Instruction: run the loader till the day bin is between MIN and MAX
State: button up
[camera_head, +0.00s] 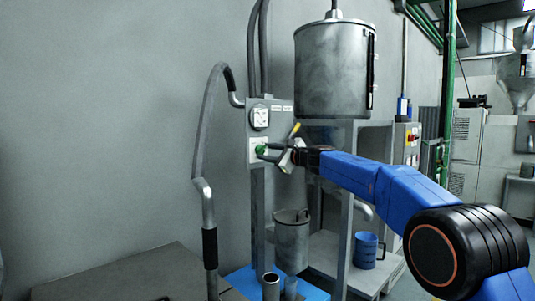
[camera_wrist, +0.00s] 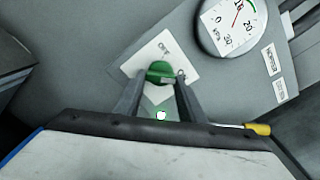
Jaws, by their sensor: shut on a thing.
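The green knob (camera_wrist: 160,71) sits on a white plate (camera_wrist: 183,65) on the grey panel, with an OFF mark near its top. It also shows in the head view (camera_head: 261,149). My gripper (camera_wrist: 158,86) is shut on the knob, one finger on each side. In the head view my gripper (camera_head: 270,151) reaches the panel from the right. A large grey cylindrical bin (camera_head: 333,75), apparently the day bin, stands above on the frame. A dark vertical strip (camera_head: 372,62) runs down its right side; I cannot read a level or MIN and MAX marks.
A round gauge (camera_wrist: 235,22) is beside the knob, with small labels nearby. A yellow-tipped lever (camera_head: 295,129) is close above my gripper. A hose with a metal wand (camera_head: 208,205) hangs left. A grey canister (camera_head: 291,240) and blue bucket (camera_head: 366,250) stand below.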

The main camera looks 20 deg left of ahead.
jog(key=shift+f, duration=0.15)
jog(key=o, duration=1)
jog(key=shift+w, duration=0.1)
jog(key=shift+o, duration=0.2)
jog(key=shift+d, duration=0.15)
jog(key=v, duration=1.7)
jog(key=shift+d, duration=0.15)
